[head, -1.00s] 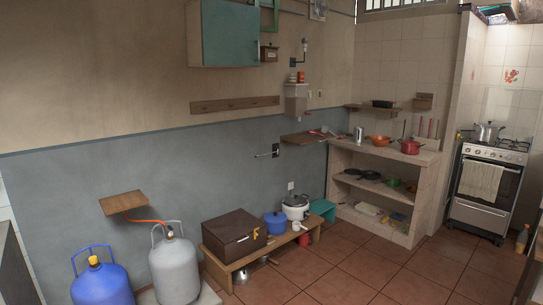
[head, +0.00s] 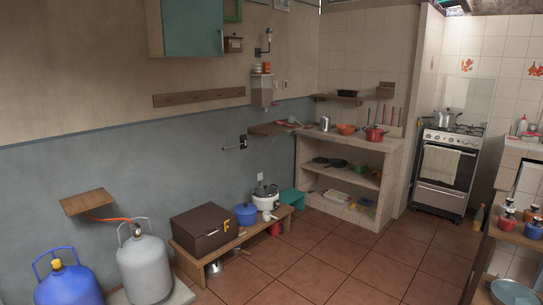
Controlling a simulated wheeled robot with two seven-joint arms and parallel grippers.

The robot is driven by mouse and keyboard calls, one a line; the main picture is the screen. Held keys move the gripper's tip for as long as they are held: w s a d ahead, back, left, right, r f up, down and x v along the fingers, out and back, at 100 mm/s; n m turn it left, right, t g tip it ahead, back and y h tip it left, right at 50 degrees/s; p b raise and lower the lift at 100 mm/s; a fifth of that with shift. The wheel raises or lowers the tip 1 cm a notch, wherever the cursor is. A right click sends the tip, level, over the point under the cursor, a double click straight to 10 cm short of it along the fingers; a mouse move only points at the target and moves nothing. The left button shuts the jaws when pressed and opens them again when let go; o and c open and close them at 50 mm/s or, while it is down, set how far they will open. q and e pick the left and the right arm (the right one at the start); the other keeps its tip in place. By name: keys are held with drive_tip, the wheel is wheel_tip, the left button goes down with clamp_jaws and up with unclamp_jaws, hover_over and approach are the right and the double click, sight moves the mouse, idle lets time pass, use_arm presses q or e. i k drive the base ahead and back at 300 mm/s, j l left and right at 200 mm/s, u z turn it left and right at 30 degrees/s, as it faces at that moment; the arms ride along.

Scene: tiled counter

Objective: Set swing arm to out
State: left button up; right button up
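A small dark wall bracket with a thin metal rod (head: 233,147), which looks like the swing arm, is on the grey-blue lower wall, left of the shelf unit. The rod points left in the picture from the black mounting plate (head: 243,141). At this distance I cannot tell how far the rod stands off the wall. Neither of my grippers is in view, and nothing touches the bracket.
A low wooden bench (head: 227,243) with a brown box (head: 204,231), blue pot (head: 246,213) and rice cooker (head: 265,195) stands below. Gas cylinders (head: 145,265) stand at front left. The tiled floor (head: 325,262) is clear in the middle. A stove (head: 445,170) stands far right.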

sight(245, 141)
drive_tip(key=i+z, duration=0.1)
drive_tip(key=i, duration=2.45)
drive_tip(key=i+u, duration=0.15)
drive_tip(key=i, duration=0.85)
drive_tip(key=i+l, duration=0.2)
drive_tip(key=i, duration=0.8)
